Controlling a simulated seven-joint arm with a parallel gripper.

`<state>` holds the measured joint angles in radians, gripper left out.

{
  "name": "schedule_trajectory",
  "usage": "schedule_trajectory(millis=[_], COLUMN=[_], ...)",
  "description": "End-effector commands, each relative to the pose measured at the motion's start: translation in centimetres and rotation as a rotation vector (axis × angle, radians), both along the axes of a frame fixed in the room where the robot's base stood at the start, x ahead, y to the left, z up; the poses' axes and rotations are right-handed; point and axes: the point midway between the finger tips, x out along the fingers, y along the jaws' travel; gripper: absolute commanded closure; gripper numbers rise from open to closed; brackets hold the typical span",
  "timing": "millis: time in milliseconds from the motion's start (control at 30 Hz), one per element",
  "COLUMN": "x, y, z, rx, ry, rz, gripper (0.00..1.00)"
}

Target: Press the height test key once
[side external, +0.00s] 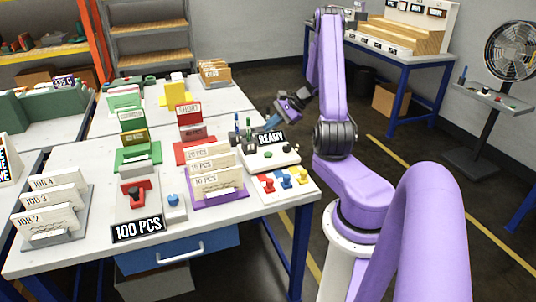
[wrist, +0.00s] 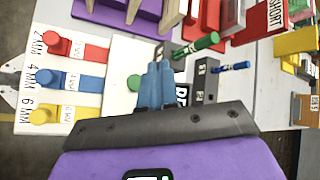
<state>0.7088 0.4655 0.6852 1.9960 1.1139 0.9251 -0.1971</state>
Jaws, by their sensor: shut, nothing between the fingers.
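The plotter station stands at the right end of the table, with a READY display (side external: 271,138) and a green round button (side external: 268,155) on its white body. That green button (wrist: 133,84) also shows left of my fingers in the wrist view. In front is a white panel with red (wrist: 57,45), blue (wrist: 47,79) and yellow (wrist: 41,116) keys, marked 2 MM, 4 MM and 6 MM. No label reading height test is legible. My gripper (wrist: 159,65) is shut and empty, above the plotter; it shows beside the pens in the side view (side external: 277,109).
A purple card rack (side external: 218,200) stands left of the key panel. A 100 PCS display (side external: 138,228) is at the table's front.

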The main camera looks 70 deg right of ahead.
Motion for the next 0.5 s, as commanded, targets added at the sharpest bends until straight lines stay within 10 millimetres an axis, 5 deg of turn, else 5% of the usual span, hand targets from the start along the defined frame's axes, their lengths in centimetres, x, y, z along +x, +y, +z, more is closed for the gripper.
schedule_trajectory(millis=[500], x=[0.0], y=[0.0], z=[-6.2], rx=[0.002], ry=[0.002], rz=[0.000], gripper=[1.00])
